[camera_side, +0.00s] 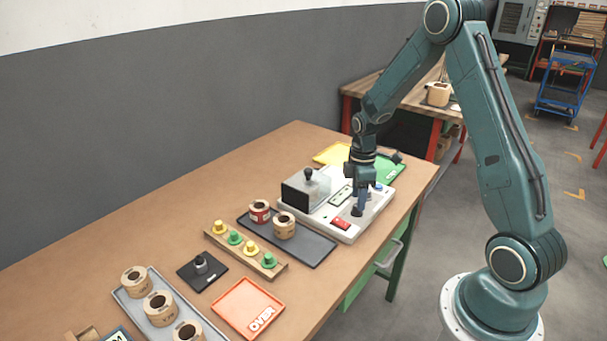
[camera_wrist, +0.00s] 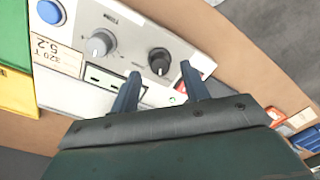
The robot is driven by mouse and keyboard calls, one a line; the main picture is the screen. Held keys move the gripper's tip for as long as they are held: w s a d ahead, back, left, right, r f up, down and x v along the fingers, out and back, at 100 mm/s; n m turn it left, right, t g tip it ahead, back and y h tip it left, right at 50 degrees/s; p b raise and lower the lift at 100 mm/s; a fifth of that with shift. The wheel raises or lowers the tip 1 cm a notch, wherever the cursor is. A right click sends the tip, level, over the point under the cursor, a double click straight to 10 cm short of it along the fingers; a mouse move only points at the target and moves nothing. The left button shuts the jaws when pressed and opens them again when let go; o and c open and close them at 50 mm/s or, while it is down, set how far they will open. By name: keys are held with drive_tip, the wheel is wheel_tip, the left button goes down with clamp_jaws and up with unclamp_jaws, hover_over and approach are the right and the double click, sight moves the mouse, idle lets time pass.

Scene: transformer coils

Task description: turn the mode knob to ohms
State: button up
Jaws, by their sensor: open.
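The white tester (camera_side: 318,222) stands near the far end of the bench. In the wrist view its panel (camera_wrist: 127,38) carries a black knob (camera_wrist: 159,61) and a light grey knob (camera_wrist: 98,43). I cannot read which one is the mode knob, nor its setting. My gripper (camera_side: 358,207) is over the right part of the tester, pointing down. In the wrist view my gripper (camera_wrist: 161,70) is open and empty, with its fingertips on either side of the black knob. I cannot tell whether they touch it. The side view hides the knobs behind the gripper.
The tester also bears a clear-covered box (camera_side: 306,188), a red switch (camera_side: 341,223) and a blue button (camera_wrist: 50,12). A dark tray (camera_side: 312,252) with two coils lies in front. Yellow (camera_side: 331,153) and green (camera_side: 391,172) trays lie behind. An orange tray (camera_side: 247,307) is nearer.

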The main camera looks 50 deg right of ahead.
drive_tip(key=shift+f, duration=1.2)
drive_tip(key=c, duration=1)
drive_tip(key=shift+m, duration=0.4)
drive_tip(key=m, duration=1.1)
drive_tip(key=shift+s, duration=0.1)
